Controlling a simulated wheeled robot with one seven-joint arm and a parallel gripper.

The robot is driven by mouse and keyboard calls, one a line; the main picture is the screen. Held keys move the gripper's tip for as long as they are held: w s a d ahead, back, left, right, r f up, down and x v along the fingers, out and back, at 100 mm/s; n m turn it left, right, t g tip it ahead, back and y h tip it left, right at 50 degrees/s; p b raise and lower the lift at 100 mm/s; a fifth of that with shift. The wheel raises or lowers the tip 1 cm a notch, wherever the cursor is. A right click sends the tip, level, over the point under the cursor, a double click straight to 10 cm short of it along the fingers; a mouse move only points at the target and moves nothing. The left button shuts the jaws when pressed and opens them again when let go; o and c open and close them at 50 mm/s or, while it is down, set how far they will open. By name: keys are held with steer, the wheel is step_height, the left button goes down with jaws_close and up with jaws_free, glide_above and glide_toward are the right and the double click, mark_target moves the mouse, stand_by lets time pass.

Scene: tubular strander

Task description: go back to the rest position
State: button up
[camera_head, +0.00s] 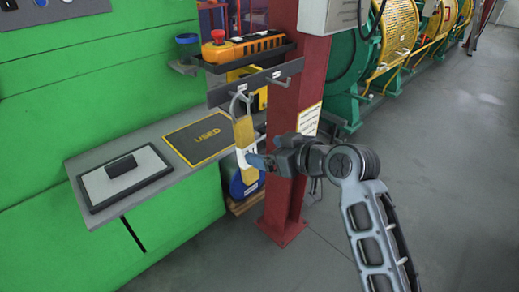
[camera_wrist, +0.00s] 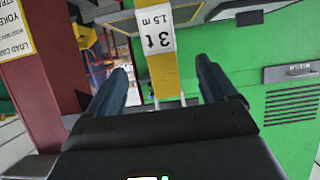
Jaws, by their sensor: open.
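My gripper (camera_head: 255,160) is in front of the rack on the red column, beside a hanging yellow sling (camera_head: 243,131). In the wrist view my gripper (camera_wrist: 162,72) is open, one blue-grey finger on each side. The sling (camera_wrist: 154,21) shows between the fingers, with a white tag (camera_wrist: 155,30) reading "3 t 1.5 m". In the head view the sling hangs by a grey loop from the rack (camera_head: 248,88). The fingers look apart from the sling in the wrist view; its depth between them is hard to tell.
The red column (camera_head: 285,135) stands close behind my gripper. A grey shelf (camera_head: 130,213) carries a dark mat marked "USED" (camera_head: 200,138) and a light panel (camera_head: 124,176). An orange remote (camera_head: 243,45) lies on the upper rack. Open floor (camera_head: 440,160) lies to the right.

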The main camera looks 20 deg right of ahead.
steer(key=shift+v, duration=1.6)
steer(key=s+a+f+m+h, duration=0.15)
steer(key=s+f, duration=0.35)
steer(key=s, duration=0.5)
steer(key=s+a+f+m+h, duration=0.1)
steer(key=s+f+m+h, duration=0.3)
steer(key=s, duration=0.6)
steer(key=s+r+n+t, duration=0.1)
steer(key=s+r, duration=0.2)
steer(key=s, duration=0.7)
steer(key=s+r+n+t+y, duration=0.1)
steer(key=s+r, duration=0.3)
steer(key=s, duration=0.7)
steer(key=shift+s, duration=0.2)
